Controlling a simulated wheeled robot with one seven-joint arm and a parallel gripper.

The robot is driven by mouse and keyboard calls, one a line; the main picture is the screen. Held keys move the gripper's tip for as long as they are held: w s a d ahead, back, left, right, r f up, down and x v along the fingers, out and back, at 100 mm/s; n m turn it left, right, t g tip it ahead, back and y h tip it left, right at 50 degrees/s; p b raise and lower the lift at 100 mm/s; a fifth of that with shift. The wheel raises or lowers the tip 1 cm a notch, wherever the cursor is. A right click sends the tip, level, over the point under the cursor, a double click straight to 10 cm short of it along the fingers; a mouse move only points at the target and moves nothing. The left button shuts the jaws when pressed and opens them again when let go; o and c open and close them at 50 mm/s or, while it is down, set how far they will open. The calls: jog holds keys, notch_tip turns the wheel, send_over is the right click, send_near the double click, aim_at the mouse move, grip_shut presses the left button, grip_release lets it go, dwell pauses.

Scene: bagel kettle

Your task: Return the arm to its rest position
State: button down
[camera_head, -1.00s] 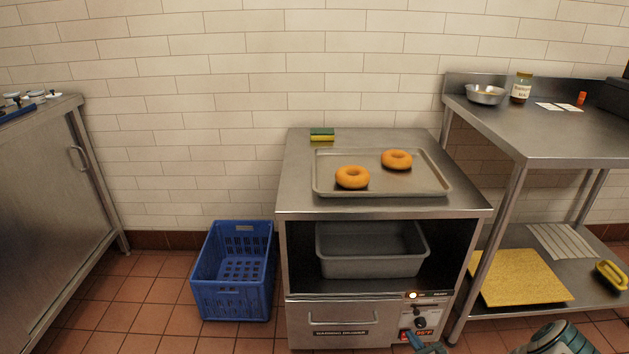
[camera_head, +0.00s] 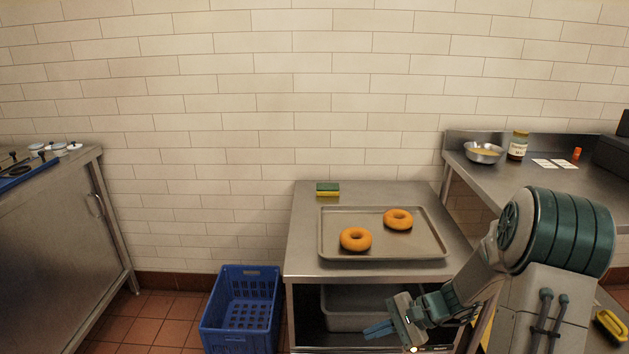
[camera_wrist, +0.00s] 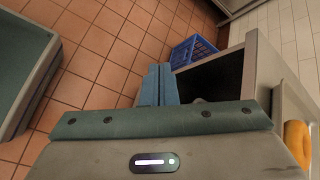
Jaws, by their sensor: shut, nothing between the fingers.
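My gripper (camera_head: 380,329) is in front of the open shelf of the steel warming cabinet (camera_head: 300,268), below the level of its top. Its blue fingers are together and empty, and point left. In the wrist view the shut fingers (camera_wrist: 158,86) point toward the floor and the blue crate. My arm comes in from the right, bent at the elbow. Two orange bagels (camera_head: 356,239) (camera_head: 398,219) lie on the metal tray (camera_head: 335,257) on top of the cabinet, apart from my gripper.
A grey bin (camera_head: 345,312) sits in the cabinet's shelf, partly behind my gripper. A sponge (camera_head: 327,189) lies at the cabinet's back edge. A blue crate (camera_head: 240,315) stands on the floor to the left. A steel table (camera_head: 500,172) with a bowl (camera_head: 483,153) and jar (camera_head: 517,146) is at right.

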jog(key=s+r+n+h+p, duration=0.3)
jog(key=s+r, duration=0.3)
jog(key=r, duration=0.3)
jog(key=s+r+n+t+h+p, duration=0.1)
jog(key=s+r+n+h+p, duration=0.3)
jog(key=r, duration=0.6)
jog(key=s+d+r+n+h+p, duration=0.1)
jog(key=s+r+n+h+p, duration=0.2)
jog(key=s+r+p, duration=0.2)
jog(key=s+r, duration=0.3)
jog(key=r, duration=0.2)
jog(key=shift+s+t+h, duration=0.25)
jog(key=shift+t+h, duration=0.05)
jog(key=shift+r, duration=0.1)
